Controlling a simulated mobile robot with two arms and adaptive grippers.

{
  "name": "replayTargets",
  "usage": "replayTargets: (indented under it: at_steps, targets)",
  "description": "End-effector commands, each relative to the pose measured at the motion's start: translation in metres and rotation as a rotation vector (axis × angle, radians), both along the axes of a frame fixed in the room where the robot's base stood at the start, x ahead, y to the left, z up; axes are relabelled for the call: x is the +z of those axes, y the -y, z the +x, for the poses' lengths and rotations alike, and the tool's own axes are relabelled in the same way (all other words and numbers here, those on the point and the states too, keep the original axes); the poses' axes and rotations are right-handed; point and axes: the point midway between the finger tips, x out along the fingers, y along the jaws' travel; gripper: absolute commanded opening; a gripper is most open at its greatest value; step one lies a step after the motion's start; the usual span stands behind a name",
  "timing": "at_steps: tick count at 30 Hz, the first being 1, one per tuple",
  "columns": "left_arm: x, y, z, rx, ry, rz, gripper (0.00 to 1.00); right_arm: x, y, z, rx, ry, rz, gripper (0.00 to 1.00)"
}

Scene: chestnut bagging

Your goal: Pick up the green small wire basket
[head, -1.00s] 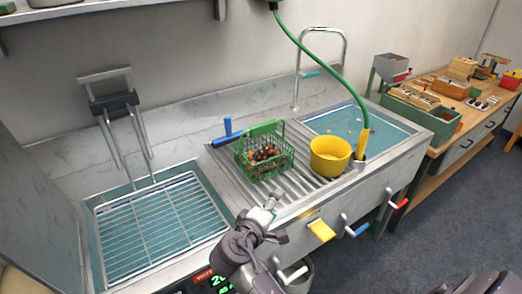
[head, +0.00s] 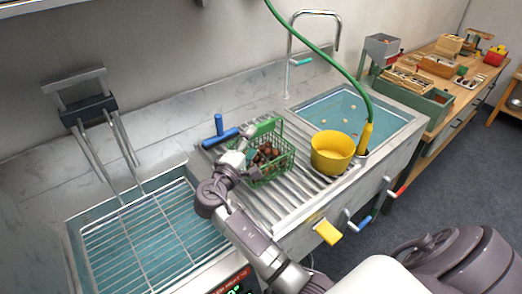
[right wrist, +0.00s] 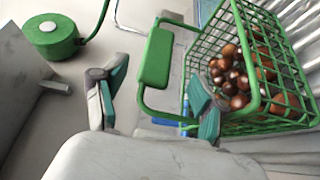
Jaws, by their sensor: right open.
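The green small wire basket (head: 284,168) holds several brown chestnuts and stands on the ribbed metal drainboard. Its solid green handle grip (head: 263,128) is on the upper side. My right gripper (head: 244,152) is at the basket's left side, close below the handle grip. In the right wrist view my right gripper (right wrist: 155,88) is open, with its two teal-padded fingers apart. The handle grip (right wrist: 156,56) shows in the gap between them, just past the fingertips; I cannot tell whether they touch it. The basket (right wrist: 232,60) is at right. My left gripper is not in view.
A yellow pot (head: 331,156) stands right of the basket. A blue-handled tool (head: 222,134) lies close at its left. Water basins lie on both sides, the left one with a wire rack (head: 150,245). A green hose (head: 340,65) hangs behind.

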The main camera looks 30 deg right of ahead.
Motion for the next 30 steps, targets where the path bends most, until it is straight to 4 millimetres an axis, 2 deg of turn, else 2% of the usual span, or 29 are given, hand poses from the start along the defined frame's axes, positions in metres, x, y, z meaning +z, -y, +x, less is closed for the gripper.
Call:
replayTargets:
  at_steps: [5,8,14,18,26,30]
  targets:
    - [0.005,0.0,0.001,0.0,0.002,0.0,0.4,0.001,0.014,0.009,0.001,-0.001,0.001,0.71]
    - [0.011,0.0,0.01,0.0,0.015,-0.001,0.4,0.004,0.021,0.012,-0.001,-0.001,-0.001,0.71]
    - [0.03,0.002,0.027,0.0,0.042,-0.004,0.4,0.009,0.048,0.025,-0.002,-0.002,-0.001,0.71]
    - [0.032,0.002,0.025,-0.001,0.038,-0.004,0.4,0.006,0.059,0.032,0.0,-0.001,0.0,0.71]
    - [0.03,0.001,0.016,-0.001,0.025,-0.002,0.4,0.004,0.061,0.033,0.0,0.0,0.002,0.71]
    - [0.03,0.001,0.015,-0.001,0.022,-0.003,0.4,0.004,0.061,0.033,0.0,0.0,0.002,0.47]
